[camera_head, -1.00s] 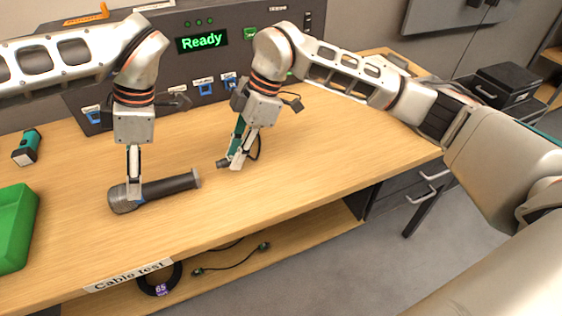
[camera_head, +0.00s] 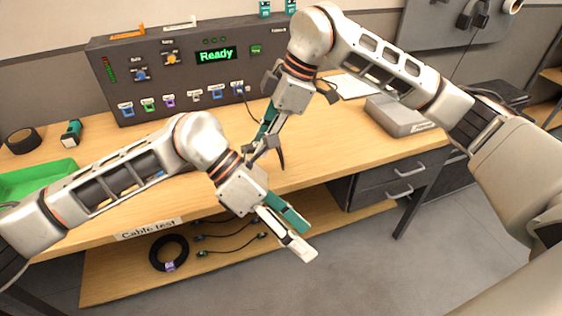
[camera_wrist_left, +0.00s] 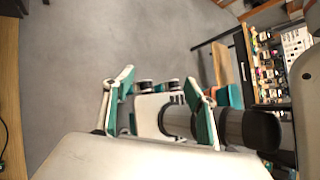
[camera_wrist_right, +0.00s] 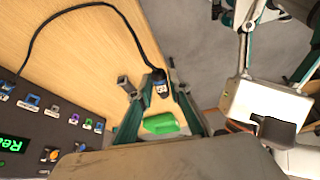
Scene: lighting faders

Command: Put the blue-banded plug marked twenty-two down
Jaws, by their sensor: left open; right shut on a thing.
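The blue-banded plug (camera_wrist_right: 160,84) is between the fingertips of my right gripper in the right wrist view; its marking is too small to read surely. A black cable (camera_wrist_right: 90,5) runs from it towards the panel. My right gripper (camera_head: 262,147) is shut on the plug above the table (camera_head: 330,150); in the head view the plug is not clearly visible. My left gripper (camera_head: 300,240) is open and empty, pointing down past the table's front edge. The left wrist view shows its spread fingers with floor beyond.
A control panel (camera_head: 180,65) with a row of coloured sockets stands at the back. A green tray (camera_head: 40,178), torch (camera_head: 70,133) and black roll (camera_head: 22,140) are at left. A grey box (camera_head: 398,115) is at right. Coiled cable (camera_head: 155,252) lies on the lower shelf.

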